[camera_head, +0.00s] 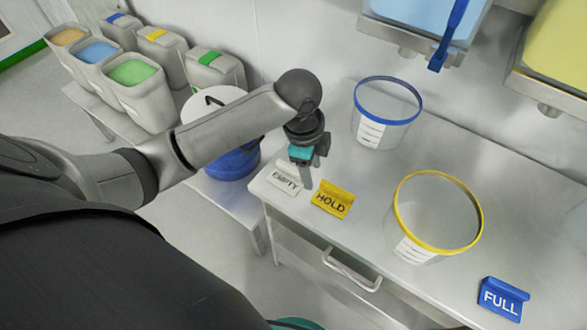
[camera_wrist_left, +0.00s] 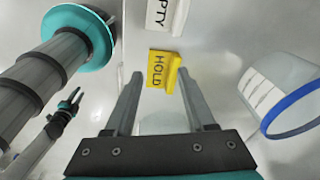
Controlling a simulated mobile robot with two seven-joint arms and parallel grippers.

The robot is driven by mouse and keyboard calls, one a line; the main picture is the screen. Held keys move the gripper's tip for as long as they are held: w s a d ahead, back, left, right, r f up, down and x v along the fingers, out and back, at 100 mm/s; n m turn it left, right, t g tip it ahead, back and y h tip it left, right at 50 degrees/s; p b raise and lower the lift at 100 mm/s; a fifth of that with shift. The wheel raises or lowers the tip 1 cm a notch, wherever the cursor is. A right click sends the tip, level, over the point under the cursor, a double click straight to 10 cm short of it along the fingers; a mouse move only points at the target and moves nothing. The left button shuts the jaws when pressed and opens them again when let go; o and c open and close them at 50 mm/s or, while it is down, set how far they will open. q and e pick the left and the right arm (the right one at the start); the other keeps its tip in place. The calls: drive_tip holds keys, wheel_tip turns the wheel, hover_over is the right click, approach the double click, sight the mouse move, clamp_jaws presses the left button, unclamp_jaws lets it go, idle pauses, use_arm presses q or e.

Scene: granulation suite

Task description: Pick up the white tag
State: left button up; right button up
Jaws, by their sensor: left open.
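The white tag (camera_head: 284,180), marked EMPTY, stands near the left corner of the steel table. In the left wrist view the white tag (camera_wrist_left: 166,14) is cut off by the top edge, and only its last letters show. My left gripper (camera_head: 307,180) is open above the table, close to the white tag's right side in the picture. In the left wrist view its fingers (camera_wrist_left: 158,78) are apart with nothing held between them, and the yellow HOLD tag lies beyond the tips. What looks like my right gripper (camera_wrist_left: 76,97) shows small at the lower left there.
The yellow HOLD tag (camera_head: 332,199) stands just right of the white tag. A blue-rimmed tub (camera_head: 386,110), a yellow-rimmed tub (camera_head: 437,217) and a blue FULL tag (camera_head: 502,298) are farther right. A blue drum with a white lid (camera_head: 232,165) stands left, behind my arm.

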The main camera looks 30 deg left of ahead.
use_arm(q)
drive_tip(key=w+a+r+m+g+y, duration=0.1)
drive_tip(key=w+a+r+m, duration=0.25)
drive_tip(key=a+r, duration=0.3)
drive_tip(key=b, duration=0.2)
hover_over(292, 168)
drive_tip(key=shift+n, duration=0.25)
drive_tip(key=f, duration=0.9)
drive_tip(key=shift+s+d+f, duration=0.1)
drive_tip(key=shift+d+f, duration=0.1)
drive_tip(key=shift+f, duration=0.05)
drive_tip(key=shift+a+f+b, duration=0.15)
drive_tip(key=shift+f+b, duration=0.25)
drive_tip(key=shift+f, duration=0.9)
drive_tip(key=shift+a+f+b, duration=0.1)
drive_tip(key=shift+f+b, duration=0.25)
drive_tip(key=shift+f, duration=0.95)
use_arm(e)
drive_tip(key=f, duration=0.1)
drive_tip(key=w+f, duration=0.1)
drive_tip(key=d+f, duration=0.1)
drive_tip(key=shift+w+f, duration=0.15)
drive_tip(key=shift+w, duration=0.05)
use_arm(q)
drive_tip(key=shift+c, duration=0.2)
clamp_jaws()
